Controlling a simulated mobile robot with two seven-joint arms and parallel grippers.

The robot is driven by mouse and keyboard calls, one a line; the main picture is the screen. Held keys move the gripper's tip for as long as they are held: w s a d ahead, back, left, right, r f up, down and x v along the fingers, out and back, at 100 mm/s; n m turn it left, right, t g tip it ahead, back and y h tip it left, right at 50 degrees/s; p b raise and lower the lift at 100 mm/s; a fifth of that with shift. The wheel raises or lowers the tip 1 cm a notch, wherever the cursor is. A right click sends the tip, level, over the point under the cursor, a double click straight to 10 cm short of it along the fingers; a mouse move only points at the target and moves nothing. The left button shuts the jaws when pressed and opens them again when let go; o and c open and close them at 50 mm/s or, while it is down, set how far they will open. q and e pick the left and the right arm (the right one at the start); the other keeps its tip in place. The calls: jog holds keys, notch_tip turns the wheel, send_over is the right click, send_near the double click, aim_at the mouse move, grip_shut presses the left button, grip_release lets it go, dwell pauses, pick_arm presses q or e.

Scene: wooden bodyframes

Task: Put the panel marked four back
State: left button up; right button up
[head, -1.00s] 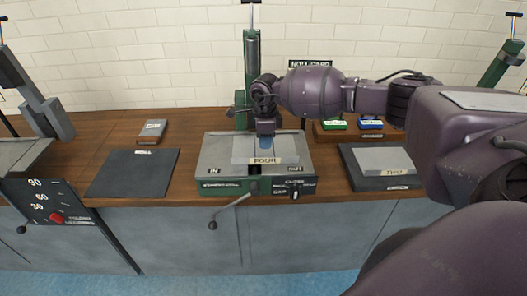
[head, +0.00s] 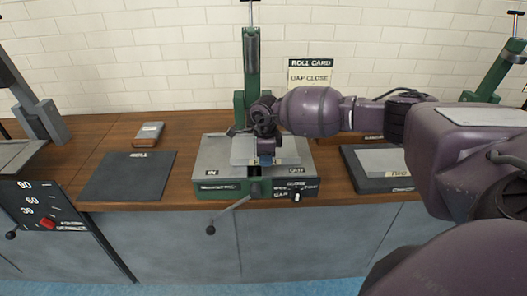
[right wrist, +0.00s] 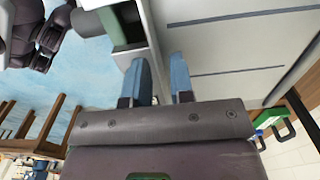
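A flat light grey panel (head: 240,150) lies on the bed of the green and grey machine (head: 213,160) at the middle of the bench. Its label read FOUR a second ago; now my right gripper hides it. My right gripper (head: 266,160) points down at the panel's front part. In the right wrist view its two blue fingers (right wrist: 160,82) stand a little apart; I cannot tell whether panel material is between them. A second grey panel, apparently marked TWO (head: 380,162), lies on the dark right mat (head: 361,180). My left gripper is out of view.
A bare dark mat marked ROLL (head: 127,178) lies left of the machine, with a small grey block (head: 149,132) behind it. A lever (head: 230,214) and a switch (head: 297,196) are on the machine's front. A roll card sign (head: 310,75) stands behind.

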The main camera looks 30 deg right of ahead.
grip_shut()
jog(key=shift+r+p, duration=0.8)
jog(key=shift+r, duration=0.85)
notch_tip(320, 180, up, 7)
jog(key=p, duration=0.3)
jog(key=shift+p, duration=0.3)
dwell(0.6)
jog(key=shift+f, duration=0.15)
